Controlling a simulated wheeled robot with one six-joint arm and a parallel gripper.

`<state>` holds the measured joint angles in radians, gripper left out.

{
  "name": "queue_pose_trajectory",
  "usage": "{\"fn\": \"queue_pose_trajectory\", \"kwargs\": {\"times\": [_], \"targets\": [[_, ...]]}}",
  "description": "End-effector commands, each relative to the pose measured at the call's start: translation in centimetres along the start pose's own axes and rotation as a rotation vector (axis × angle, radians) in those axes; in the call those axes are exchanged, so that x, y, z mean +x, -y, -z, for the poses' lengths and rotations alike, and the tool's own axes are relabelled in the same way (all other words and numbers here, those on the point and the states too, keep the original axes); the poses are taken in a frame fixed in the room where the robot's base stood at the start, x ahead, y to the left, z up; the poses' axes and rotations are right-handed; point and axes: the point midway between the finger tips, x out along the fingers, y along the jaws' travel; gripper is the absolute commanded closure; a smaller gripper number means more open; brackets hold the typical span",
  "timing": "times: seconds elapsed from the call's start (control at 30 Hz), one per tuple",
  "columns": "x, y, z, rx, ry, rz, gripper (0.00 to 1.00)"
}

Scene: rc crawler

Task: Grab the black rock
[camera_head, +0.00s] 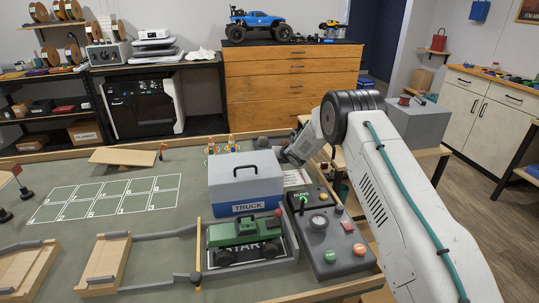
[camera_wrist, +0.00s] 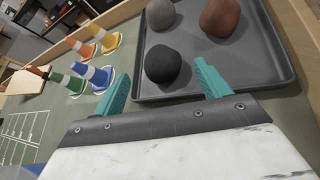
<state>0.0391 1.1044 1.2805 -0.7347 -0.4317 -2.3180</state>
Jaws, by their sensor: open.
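The black rock (camera_wrist: 163,64) is a dark rounded lump on a grey tray (camera_wrist: 225,72) in the wrist view. My gripper (camera_wrist: 158,85) has two teal fingers spread apart, with nothing between them. The black rock lies just beyond the fingertips, roughly centred between them, and no contact shows. In the head view my gripper (camera_head: 290,155) is at the end of the white arm, behind the blue and grey truck box. A dark rock (camera_head: 263,142) shows there beside it, but I cannot tell which one it is. The tray is mostly hidden there.
A grey rock (camera_wrist: 160,14) and a reddish-brown rock (camera_wrist: 220,17) share the tray. Several striped cones (camera_wrist: 100,76) stand left of it. The truck box (camera_head: 246,180), a green crawler (camera_head: 243,232) and a control panel (camera_head: 330,240) stand nearer on the table.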

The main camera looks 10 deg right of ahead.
Motion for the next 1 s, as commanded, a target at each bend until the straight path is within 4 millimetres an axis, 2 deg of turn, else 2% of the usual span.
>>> {"fn": "queue_pose_trajectory", "kwargs": {"times": [0.2, 0.3, 0.6, 0.67, 0.8, 1.0], "targets": [[3.2, 0.4, 0.1, -0.001, 0.0, 0.0, 0.25], [4.1, 0.4, 0.0, 0.0, 0.0, 0.0, 0.25], [4.5, 0.4, 0.0, 0.001, -0.001, 0.001, 0.25], [4.5, 0.4, 0.0, 0.001, -0.001, 0.001, 0.39], [4.5, 0.4, 0.0, 0.001, -0.001, 0.001, 0.78], [4.5, 0.4, -0.1, 0.001, 0.001, 0.001, 0.8]]}}
